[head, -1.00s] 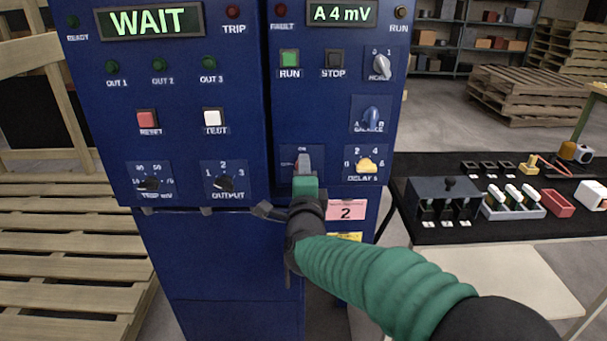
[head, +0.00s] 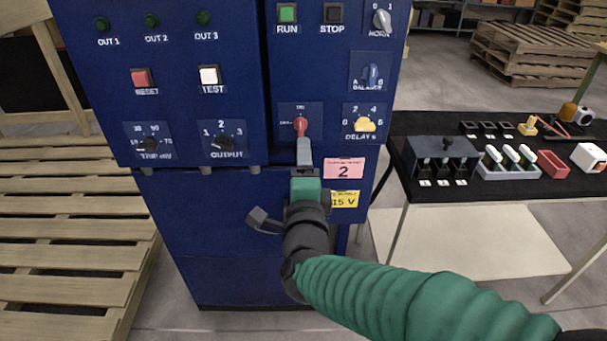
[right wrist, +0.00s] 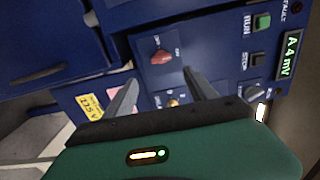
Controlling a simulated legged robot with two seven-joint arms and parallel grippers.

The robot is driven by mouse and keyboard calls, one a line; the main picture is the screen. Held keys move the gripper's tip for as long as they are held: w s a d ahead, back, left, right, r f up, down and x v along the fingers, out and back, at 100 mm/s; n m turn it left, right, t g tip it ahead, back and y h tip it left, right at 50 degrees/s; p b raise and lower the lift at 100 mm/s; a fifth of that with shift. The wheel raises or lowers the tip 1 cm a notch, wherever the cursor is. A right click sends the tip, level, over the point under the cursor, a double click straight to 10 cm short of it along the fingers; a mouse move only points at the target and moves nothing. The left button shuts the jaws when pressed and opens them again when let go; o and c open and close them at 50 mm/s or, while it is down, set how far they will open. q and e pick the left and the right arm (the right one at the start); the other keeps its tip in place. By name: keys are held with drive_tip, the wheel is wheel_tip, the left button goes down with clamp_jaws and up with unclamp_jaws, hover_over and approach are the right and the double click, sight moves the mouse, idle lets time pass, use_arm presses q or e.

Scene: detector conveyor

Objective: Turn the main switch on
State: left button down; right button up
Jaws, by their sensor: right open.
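The main switch is a red rotary knob (head: 300,126) on the lower right part of the blue cabinet's front, with an upper mark and an OFF mark at its left. Its handle looks roughly upright, toward the upper mark; its exact angle is hard to tell. It also shows in the right wrist view (right wrist: 161,57). My right gripper (head: 304,150) is in front of and slightly below the knob. In the right wrist view its fingers (right wrist: 160,90) are spread apart and empty, with the knob beyond them. My left gripper is not in view.
The yellow DELAY knob (head: 365,125) is just right of the switch, and the OUTPUT knob (head: 222,142) is left. A black-topped table (head: 445,228) with small parts stands to the right. Pallets (head: 70,240) lie on the left. The floor between cabinet and table is open.

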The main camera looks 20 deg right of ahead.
drive_tip(key=v, duration=0.4)
drive_tip(key=shift+s+a, duration=0.1)
drive_tip(key=shift+s, duration=0.25)
